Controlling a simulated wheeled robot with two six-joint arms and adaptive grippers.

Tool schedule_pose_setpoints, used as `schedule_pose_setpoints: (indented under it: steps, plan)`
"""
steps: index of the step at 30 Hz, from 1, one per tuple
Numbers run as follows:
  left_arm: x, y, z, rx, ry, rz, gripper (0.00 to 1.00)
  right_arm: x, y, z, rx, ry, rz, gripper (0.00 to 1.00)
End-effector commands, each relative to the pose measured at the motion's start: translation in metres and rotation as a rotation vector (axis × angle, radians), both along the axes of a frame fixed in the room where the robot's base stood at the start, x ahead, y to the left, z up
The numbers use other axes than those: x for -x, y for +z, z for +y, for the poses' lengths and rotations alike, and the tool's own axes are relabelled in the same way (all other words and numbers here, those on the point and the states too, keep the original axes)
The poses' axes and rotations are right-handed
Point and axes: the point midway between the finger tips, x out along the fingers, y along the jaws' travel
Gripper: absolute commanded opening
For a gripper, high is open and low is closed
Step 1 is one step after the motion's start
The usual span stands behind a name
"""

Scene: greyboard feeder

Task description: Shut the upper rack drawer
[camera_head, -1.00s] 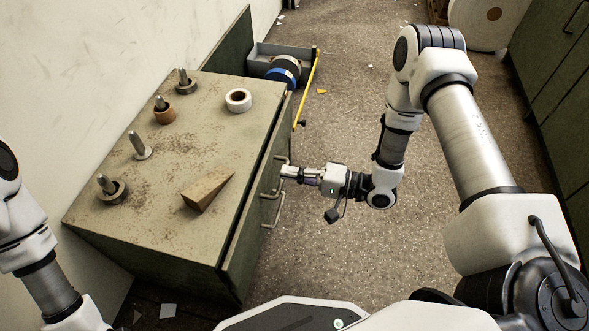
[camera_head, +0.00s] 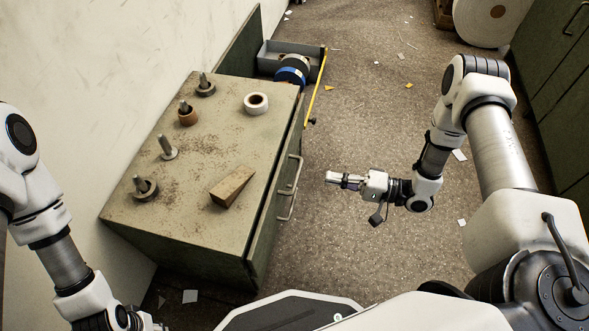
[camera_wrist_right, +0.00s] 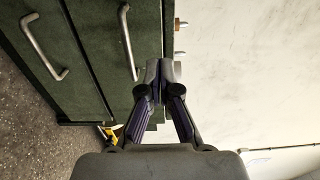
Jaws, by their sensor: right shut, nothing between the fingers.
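The green rack cabinet (camera_head: 205,105) stands left of centre in the head view. Its upper drawer (camera_head: 265,225) has a front with a bar handle (camera_head: 296,172); a thin dark line runs between front and cabinet top. The upper drawer front (camera_wrist_right: 100,60) and handle (camera_wrist_right: 127,42) also show in the right wrist view, where the front looks about level with the lower one. My right gripper (camera_head: 330,178) is shut and empty, to the right of the handles and apart from them; its fingertips (camera_wrist_right: 160,68) show closed together. My left arm comes in at the left; its fingers are out of frame.
A lower handle (camera_head: 287,206) sits below the upper one. Behind is a grey tray (camera_head: 268,60) with rolls and a yellow strip (camera_head: 316,90).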

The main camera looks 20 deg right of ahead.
Motion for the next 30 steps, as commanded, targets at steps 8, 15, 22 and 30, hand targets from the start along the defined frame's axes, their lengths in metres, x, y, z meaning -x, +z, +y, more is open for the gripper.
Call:
schedule_pose_setpoints:
  steps: [8, 15, 22, 30]
  plan:
    - [0.000, -0.029, 0.000, 0.000, 0.001, 0.000, 0.37, -0.034, -0.004, 0.053, 0.000, 0.006, -0.002, 0.00]
    - [0.000, -0.046, 0.000, 0.000, 0.002, 0.000, 0.37, -0.057, -0.003, 0.086, 0.001, 0.003, -0.002, 0.00]
    - [0.000, -0.047, 0.000, 0.000, 0.002, 0.000, 0.37, -0.062, 0.001, 0.092, 0.001, 0.000, -0.001, 0.00]
    - [0.000, -0.046, 0.000, 0.000, 0.002, 0.000, 0.37, -0.064, 0.001, 0.096, 0.001, 0.002, -0.001, 0.00]
